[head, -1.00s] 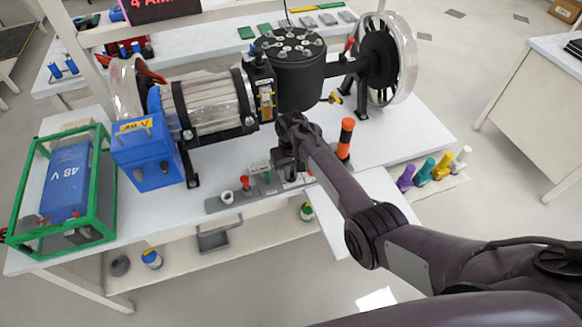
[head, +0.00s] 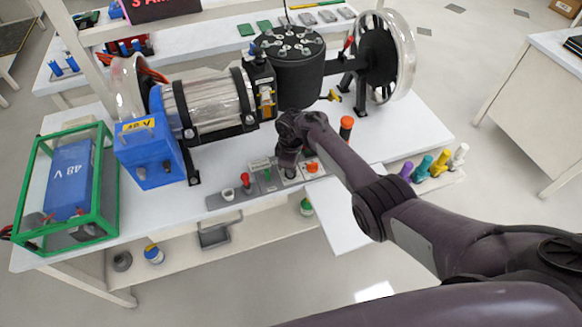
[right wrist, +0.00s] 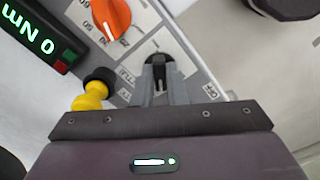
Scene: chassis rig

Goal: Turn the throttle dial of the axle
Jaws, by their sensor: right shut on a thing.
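A black dial (right wrist: 158,64) sits on the grey control panel, with partly hidden lettering beside it that seems to be the throttle label. In the right wrist view, the fingers of my right gripper (right wrist: 160,88) are shut on this dial, covering its near side. In the head view, my right gripper (head: 289,162) is down at the panel (head: 222,199) along the front of the bench, and it mostly hides the dial. The axle machine (head: 212,103), with clear cylinder and black drum, lies behind it. My left gripper is in neither view.
An orange dial (right wrist: 112,18) is next to the gripped one. A yellow lever with a black top (right wrist: 94,90) and a green-lit display reading 0 Nm (right wrist: 30,35) are close by. An orange-topped post (head: 346,127) stands just behind my right arm.

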